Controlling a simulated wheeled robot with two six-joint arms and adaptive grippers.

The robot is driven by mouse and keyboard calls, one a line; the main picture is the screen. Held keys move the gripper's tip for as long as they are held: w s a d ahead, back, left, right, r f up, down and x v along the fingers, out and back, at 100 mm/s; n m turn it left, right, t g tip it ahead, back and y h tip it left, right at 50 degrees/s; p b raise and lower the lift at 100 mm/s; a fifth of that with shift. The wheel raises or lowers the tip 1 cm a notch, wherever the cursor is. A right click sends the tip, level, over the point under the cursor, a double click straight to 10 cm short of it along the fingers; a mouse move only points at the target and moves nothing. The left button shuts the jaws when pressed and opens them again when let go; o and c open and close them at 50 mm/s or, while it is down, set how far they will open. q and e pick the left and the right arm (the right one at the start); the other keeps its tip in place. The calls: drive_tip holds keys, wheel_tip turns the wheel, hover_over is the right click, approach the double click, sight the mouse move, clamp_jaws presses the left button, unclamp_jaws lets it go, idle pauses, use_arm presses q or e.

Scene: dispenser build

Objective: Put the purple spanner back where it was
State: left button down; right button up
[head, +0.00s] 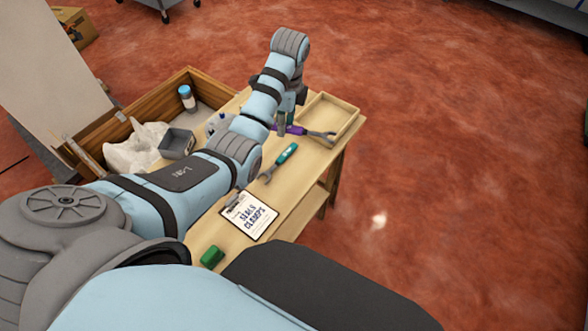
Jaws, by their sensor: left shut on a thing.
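The purple spanner (297,130) has a purple handle and a grey metal head that points right. It is at the near edge of a shallow wooden tray (350,126) at the far end of the table. My left gripper (282,124) is shut on its handle, pointing down. The arm hides part of the handle, and I cannot tell whether the spanner touches the tray or the table. My right gripper is out of view.
A teal-handled spanner (281,160) lies on the wooden table (296,198), with a clipboard (250,216) and a green object (212,256) nearer me. A wooden crate (150,97) with a bottle (187,98) stands to the left. A grey bin (177,143) is beside the arm.

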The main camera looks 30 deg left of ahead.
use_arm(q)
wheel_tip(320, 180, down, 6)
drive_tip(key=b, duration=0.4)
hover_over(285, 172)
wheel_tip(285, 172, down, 8)
drive_tip(key=f+b, duration=0.1)
drive_tip(key=f, duration=0.1)
drive_tip(key=f+b, duration=0.1)
drive_tip(key=f, duration=0.2)
drive_tip(key=shift+s+d, duration=0.1)
drive_tip(key=shift+d, duration=0.1)
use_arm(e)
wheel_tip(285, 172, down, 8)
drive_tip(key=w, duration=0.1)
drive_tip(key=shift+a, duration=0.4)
use_arm(q)
drive_tip(key=shift+f, duration=0.3)
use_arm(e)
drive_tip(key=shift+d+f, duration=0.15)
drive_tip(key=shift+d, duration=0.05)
use_arm(q)
drive_tip(key=shift+f, duration=0.2)
drive_tip(key=c, duration=1.6)
unclamp_jaws()
drive_tip(key=shift+o, duration=0.7)
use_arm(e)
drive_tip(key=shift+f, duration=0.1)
use_arm(q)
drive_tip(key=shift+f, duration=0.1)
